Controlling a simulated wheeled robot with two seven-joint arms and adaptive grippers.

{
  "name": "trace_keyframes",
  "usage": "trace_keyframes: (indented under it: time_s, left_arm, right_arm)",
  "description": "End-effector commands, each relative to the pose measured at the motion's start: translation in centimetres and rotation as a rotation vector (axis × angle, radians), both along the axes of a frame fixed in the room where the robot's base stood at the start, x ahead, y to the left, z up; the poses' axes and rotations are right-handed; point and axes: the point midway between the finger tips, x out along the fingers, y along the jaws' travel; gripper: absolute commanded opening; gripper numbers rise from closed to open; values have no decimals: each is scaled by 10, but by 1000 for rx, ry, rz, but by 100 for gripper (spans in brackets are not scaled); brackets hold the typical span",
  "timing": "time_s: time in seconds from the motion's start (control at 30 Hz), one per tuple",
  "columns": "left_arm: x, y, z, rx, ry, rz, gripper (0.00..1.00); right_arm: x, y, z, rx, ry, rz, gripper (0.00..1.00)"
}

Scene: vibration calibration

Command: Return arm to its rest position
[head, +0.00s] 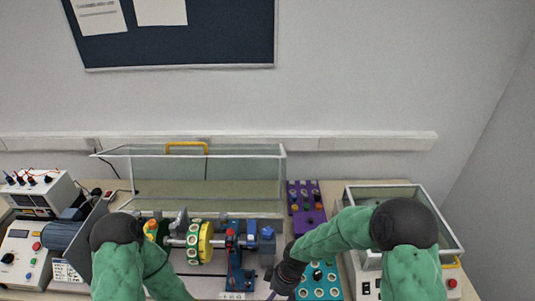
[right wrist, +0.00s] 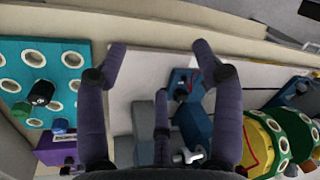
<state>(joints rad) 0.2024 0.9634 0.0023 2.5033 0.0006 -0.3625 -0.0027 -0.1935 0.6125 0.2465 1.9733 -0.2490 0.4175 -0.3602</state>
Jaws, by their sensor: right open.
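My right arm (head: 345,232) comes in from the right and bends toward the middle of the bench. My right gripper (head: 284,281) is at its end, between the rotor rig (head: 205,243) and the teal panel (head: 319,283). The right wrist view shows the gripper (right wrist: 158,52) with its dark fingers spread and nothing between them. The teal panel (right wrist: 40,72) lies left of the fingers there, and the yellow and green rotor (right wrist: 265,140) lies right. My left arm (head: 125,262) shows at the lower left, bent downward; its gripper is out of the picture.
A raised clear cover (head: 208,151) with a yellow handle stands behind the rig. A purple tray (head: 306,208) holds several small parts. Control units (head: 22,252) fill the left end.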

Motion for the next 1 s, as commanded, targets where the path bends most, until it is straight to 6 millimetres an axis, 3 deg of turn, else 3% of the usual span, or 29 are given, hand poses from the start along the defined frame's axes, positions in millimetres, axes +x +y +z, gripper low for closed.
trace_keyframes:
  time_s: [0.03,0.1,0.3,0.4,0.6,1.0]
  left_arm:
    - [0,0,-23,0,0,0,40]
    - [0,0,-40,0,0,0,40]
    - [0,0,-84,0,1,0,40]
    - [0,0,-99,0,1,0,40]
    - [0,0,-113,0,1,0,40]
    - [0,0,-112,0,0,0,40]
  right_arm:
    - [-16,-8,-44,19,38,-89,67]
    - [-34,-17,-85,46,70,-228,67]
    - [-86,-43,-177,88,145,-626,67]
    - [-109,-55,-207,88,170,-786,67]
    - [-132,-68,-231,80,186,-962,67]
    - [-135,-69,-231,78,186,-983,67]
